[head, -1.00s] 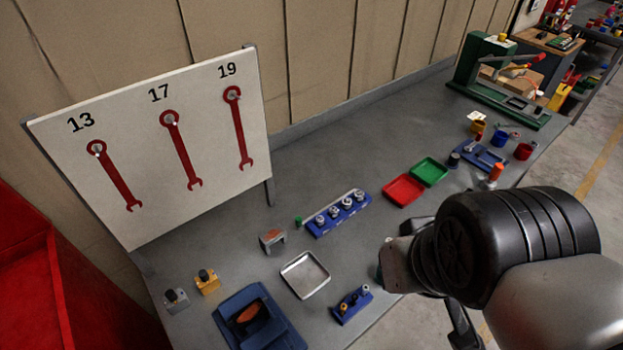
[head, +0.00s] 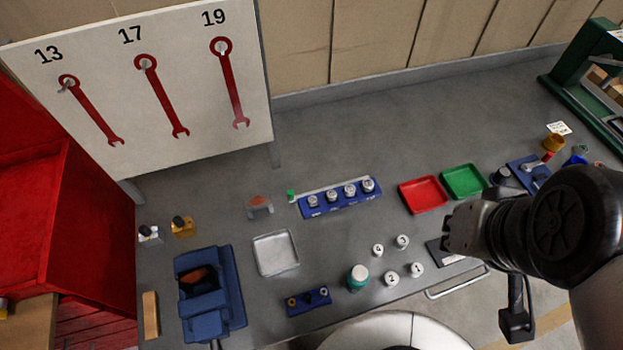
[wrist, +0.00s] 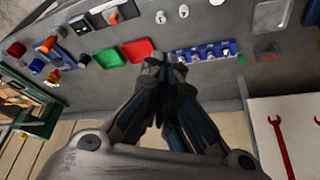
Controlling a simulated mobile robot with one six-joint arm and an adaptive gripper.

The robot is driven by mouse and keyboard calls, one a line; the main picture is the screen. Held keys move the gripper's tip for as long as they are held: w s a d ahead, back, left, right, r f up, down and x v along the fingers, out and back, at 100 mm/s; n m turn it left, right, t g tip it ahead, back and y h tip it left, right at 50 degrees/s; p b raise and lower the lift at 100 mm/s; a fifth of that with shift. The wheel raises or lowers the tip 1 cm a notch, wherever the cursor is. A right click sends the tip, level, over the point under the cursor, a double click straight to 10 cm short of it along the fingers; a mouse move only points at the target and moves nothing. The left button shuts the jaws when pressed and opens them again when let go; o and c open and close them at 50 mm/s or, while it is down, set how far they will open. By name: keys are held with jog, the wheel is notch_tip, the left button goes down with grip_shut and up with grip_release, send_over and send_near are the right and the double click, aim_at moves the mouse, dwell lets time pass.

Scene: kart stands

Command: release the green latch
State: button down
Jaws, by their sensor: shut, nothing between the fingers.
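A small green piece (head: 291,195), which looks like the green latch, stands at the left end of a blue rack (head: 345,209) holding several metal sockets. A pale bar runs along the rack's back edge. In the wrist view the green piece (wrist: 241,59) shows small at the right end of the rack (wrist: 187,57). My gripper (wrist: 168,66) is shut and empty, its fingers together. In the head view my arm's end is to the right of the rack, well apart from the green piece. The fingers are hard to make out there.
Red (head: 424,195) and green (head: 464,181) trays lie right of the rack. In front are a metal tray (head: 275,253), a small blue holder (head: 308,302), a teal-sided jar (head: 358,278) and several numbered white pieces. A wrench board (head: 150,95) stands behind left.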

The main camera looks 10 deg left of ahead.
jog(key=w+a+f+m+g+y+p, duration=0.25)
jog(key=w+a+m+p, duration=0.3)
jog(key=w+a, duration=0.7)
jog(key=w+a+f+m+g+p, duration=0.1)
jog(key=w+a+f+m+g, duration=0.1)
jog(key=w+a+f+m, duration=0.2)
jog(key=w+a+f+m+g+y+p, duration=0.1)
jog(key=w+a+f+m, duration=0.3)
jog(key=f, duration=0.7)
jog(key=shift+w+a+f+g+p, duration=0.25)
jog(key=shift+a+g+p, duration=0.1)
jog(key=shift+a, duration=0.55)
jog(key=shift+s+y, duration=0.1)
jog(key=shift+y, duration=0.15)
jog(key=b+x, duration=0.2)
jog(key=x, duration=0.8)
